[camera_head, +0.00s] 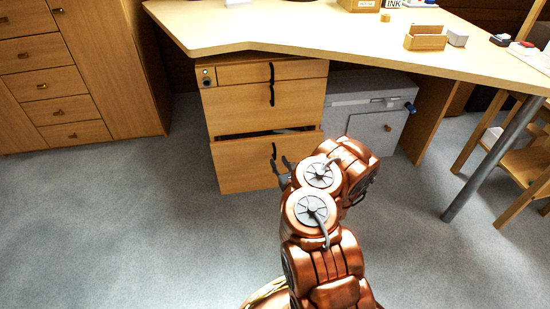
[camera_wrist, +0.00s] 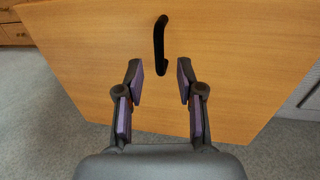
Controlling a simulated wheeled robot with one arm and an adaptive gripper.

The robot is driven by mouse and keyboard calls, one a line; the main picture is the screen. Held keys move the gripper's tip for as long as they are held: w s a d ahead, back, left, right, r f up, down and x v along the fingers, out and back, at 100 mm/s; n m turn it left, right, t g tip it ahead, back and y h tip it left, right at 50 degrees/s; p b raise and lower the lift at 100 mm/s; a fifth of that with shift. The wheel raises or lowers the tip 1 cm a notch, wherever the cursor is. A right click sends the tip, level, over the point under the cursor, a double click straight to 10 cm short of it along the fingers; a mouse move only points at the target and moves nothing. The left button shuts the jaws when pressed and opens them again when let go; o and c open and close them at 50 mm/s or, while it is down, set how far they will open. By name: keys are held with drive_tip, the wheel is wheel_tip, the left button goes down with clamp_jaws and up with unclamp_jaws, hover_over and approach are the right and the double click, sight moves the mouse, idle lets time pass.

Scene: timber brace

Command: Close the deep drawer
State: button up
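The deep drawer (camera_head: 240,166) is the bottom drawer of the wooden pedestal under the desk. It stands partly pulled out, with a dark gap above its front. Its black handle (camera_head: 274,152) is upright on the front; in the wrist view the handle (camera_wrist: 160,45) is at the upper middle of the wooden front (camera_wrist: 95,60). My gripper (camera_head: 282,172) is just in front of the drawer front at its right side. In the wrist view my gripper (camera_wrist: 160,82) is open and empty, its fingers apart, below and to either side of the handle's lower end.
Two upper drawers (camera_head: 240,100) of the pedestal are closed. A grey cabinet (camera_head: 370,95) stands right of the pedestal. The desk top (camera_head: 300,30) overhangs above, with a metal leg (camera_head: 490,155) at right. Grey carpet (camera_head: 120,220) is clear at left.

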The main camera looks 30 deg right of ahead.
sight(275, 156)
drive_tip(key=shift+b+x, duration=0.85)
drive_tip(key=shift+x, duration=1.65)
drive_tip(key=shift+c, duration=0.3)
clamp_jaws()
